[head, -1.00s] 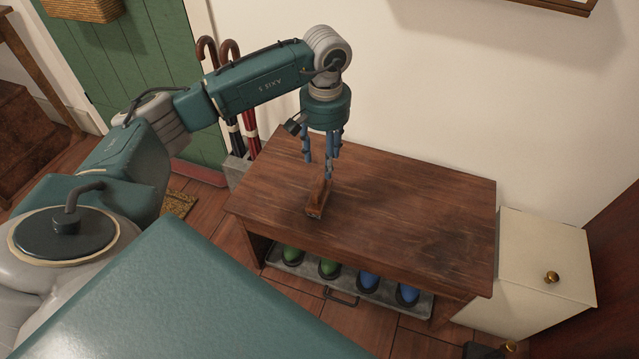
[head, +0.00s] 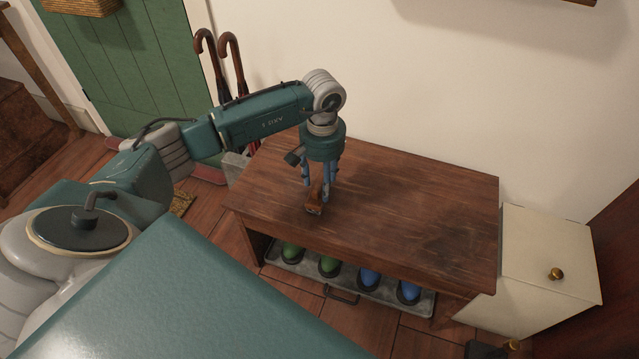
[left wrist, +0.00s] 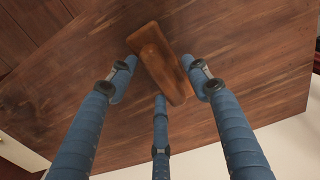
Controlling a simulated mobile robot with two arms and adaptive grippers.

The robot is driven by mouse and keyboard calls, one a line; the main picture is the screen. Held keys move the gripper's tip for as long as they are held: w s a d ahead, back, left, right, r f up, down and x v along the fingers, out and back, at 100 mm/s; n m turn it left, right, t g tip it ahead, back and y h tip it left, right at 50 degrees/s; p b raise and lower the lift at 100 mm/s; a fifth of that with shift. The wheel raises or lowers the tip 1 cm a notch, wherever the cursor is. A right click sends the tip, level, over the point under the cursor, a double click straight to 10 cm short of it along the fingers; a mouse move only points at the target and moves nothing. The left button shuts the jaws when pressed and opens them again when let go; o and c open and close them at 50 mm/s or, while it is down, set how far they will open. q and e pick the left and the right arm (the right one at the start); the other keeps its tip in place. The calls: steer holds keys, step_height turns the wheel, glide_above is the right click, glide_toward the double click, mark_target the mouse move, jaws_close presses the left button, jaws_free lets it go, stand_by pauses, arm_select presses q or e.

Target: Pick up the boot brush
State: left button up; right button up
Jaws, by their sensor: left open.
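The boot brush (head: 314,201) is a small brown wooden block lying on the dark wooden bench top, near its left front part. It also shows in the left wrist view (left wrist: 158,62), lying at a slant. My left gripper (head: 318,184) points down right over the brush, with its blue fingers around it. In the left wrist view the open fingers (left wrist: 163,85) stand on either side of the brush, with a third finger close to its lower end. I cannot tell whether any finger touches it. My right gripper is not in view.
The wooden bench (head: 420,215) has free room to the right. Below it, a metal tray (head: 345,291) holds green and blue boots. A white cabinet (head: 545,245) stands at the right. Umbrellas or canes (head: 232,62) stand behind my left arm, by the green door (head: 130,70).

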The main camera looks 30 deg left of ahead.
arm_select(q)
jaws_close()
steer(key=shift+r, duration=0.1)
